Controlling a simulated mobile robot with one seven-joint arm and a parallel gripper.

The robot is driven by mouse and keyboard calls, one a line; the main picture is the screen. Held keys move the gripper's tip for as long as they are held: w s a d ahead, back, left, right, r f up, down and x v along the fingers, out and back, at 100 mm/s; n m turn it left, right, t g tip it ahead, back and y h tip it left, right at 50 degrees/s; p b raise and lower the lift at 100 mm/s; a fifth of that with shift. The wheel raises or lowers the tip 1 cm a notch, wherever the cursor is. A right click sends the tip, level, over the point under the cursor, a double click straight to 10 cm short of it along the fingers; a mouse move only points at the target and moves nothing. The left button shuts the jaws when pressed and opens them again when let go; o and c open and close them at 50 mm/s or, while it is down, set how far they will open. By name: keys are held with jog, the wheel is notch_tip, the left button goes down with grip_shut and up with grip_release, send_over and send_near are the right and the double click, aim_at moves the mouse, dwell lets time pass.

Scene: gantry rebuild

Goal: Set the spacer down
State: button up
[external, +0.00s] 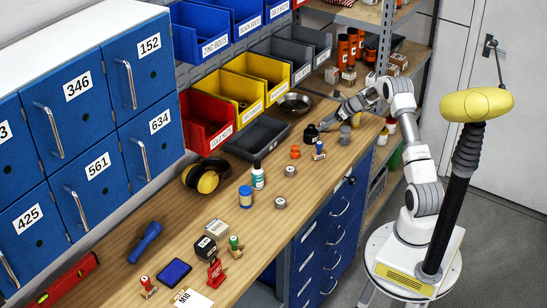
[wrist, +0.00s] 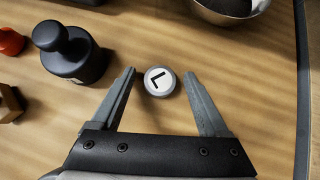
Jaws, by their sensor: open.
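A small round grey piece with a white face and a black L-shaped mark (wrist: 160,81), which I take to be the spacer, appears to rest on the wooden bench in the wrist view. My gripper (wrist: 168,74) is open, with one finger on each side of the piece. Gaps show between the piece and both fingers, and nothing is held. In the external view my gripper (external: 328,121) is low over the far right part of the bench. I cannot make out the piece there.
A black knobbed object (wrist: 72,52) stands close left of my gripper. A metal bowl (wrist: 229,14) is beyond it to the right. A grey cylinder (external: 345,134) stands near the bench edge. Two similar grey round pieces (external: 290,171) (external: 280,203) lie on the nearer bench.

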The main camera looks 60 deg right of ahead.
jog(key=shift+r, duration=0.1)
jog(key=shift+s+r, duration=0.1)
jog(key=shift+r, duration=0.15)
jog(key=v, duration=1.1)
jog(key=shift+s+r, duration=0.15)
jog(key=shift+s, duration=0.1)
